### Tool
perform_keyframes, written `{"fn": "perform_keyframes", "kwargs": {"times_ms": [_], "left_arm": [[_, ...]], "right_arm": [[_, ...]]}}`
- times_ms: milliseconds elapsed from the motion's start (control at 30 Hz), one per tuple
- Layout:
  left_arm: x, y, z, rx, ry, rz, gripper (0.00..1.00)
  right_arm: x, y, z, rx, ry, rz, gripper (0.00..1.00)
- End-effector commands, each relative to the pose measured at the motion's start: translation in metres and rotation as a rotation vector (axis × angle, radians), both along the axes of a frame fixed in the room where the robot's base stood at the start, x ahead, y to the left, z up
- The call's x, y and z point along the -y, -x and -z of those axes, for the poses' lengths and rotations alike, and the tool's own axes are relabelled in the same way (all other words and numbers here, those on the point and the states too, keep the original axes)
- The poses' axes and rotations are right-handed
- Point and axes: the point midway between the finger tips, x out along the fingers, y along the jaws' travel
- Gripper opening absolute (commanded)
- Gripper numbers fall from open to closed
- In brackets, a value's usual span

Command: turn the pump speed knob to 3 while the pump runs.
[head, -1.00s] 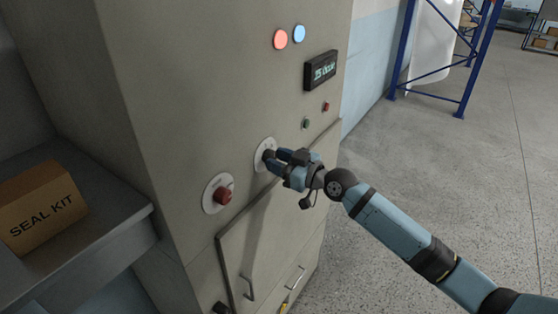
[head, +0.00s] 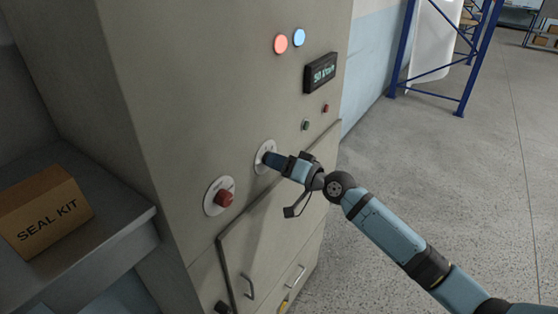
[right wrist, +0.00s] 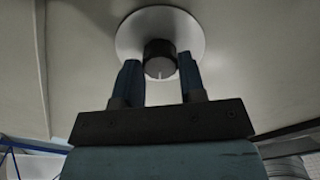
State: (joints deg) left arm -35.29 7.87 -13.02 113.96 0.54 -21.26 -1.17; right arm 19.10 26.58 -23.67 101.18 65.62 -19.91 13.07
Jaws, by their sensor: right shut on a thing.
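The pump speed knob (right wrist: 160,58) is a dark round knob with a pale pointer line, on a white round dial plate (right wrist: 190,28) on the cabinet front. In the right wrist view the pointer line is toward the bottom of the picture. My right gripper (right wrist: 160,78) is shut on the knob, one blue finger on each side. In the head view the right gripper (head: 268,158) covers most of the knob, and the white plate (head: 261,152) shows behind it. The dial's numbers cannot be read. My left gripper is not in view.
A red knob (head: 224,198) on a white plate sits lower left on the cabinet (head: 190,100). A lit display (head: 320,72), red and blue lamps, and small green and red buttons are above. A seal kit box (head: 45,215) lies on the left shelf. Floor at right is clear.

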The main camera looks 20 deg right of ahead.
Motion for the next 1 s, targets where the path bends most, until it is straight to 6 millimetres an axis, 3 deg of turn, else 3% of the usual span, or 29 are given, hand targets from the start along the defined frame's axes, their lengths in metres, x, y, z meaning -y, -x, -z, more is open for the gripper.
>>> {"fn": "perform_keyframes", "kwargs": {"times_ms": [1000], "left_arm": [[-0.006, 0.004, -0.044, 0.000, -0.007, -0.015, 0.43]], "right_arm": [[0.000, 0.000, -0.003, -0.566, -0.727, 0.001, 0.14]]}}
